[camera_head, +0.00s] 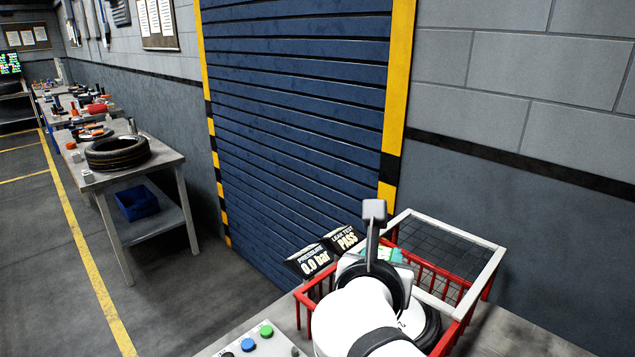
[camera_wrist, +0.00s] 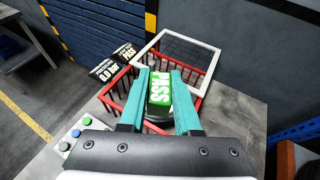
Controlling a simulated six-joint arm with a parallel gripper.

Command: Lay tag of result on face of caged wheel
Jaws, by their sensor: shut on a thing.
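My gripper (camera_wrist: 160,78) has teal fingers and is shut on a green tag (camera_wrist: 159,94) with white letters reading PASS. In the head view my white arm mostly hides the gripper and tag. They are over the red cage (camera_head: 457,290), whose bars also show in the wrist view (camera_wrist: 113,96). A black tyre edge (camera_head: 433,328) shows inside the cage at lower right. The rest of the wheel, including its face, is hidden by my arm and gripper. I cannot tell whether the tag touches the wheel.
A white-framed mesh panel (camera_head: 495,262) is at the cage's back. Two black displays stand at its left: pressure (camera_head: 312,262) reads 0.0 bar, leak test (camera_head: 342,240) reads PASS. A button box (camera_head: 245,345) is in front. Another tyre (camera_head: 118,153) lies on a far bench.

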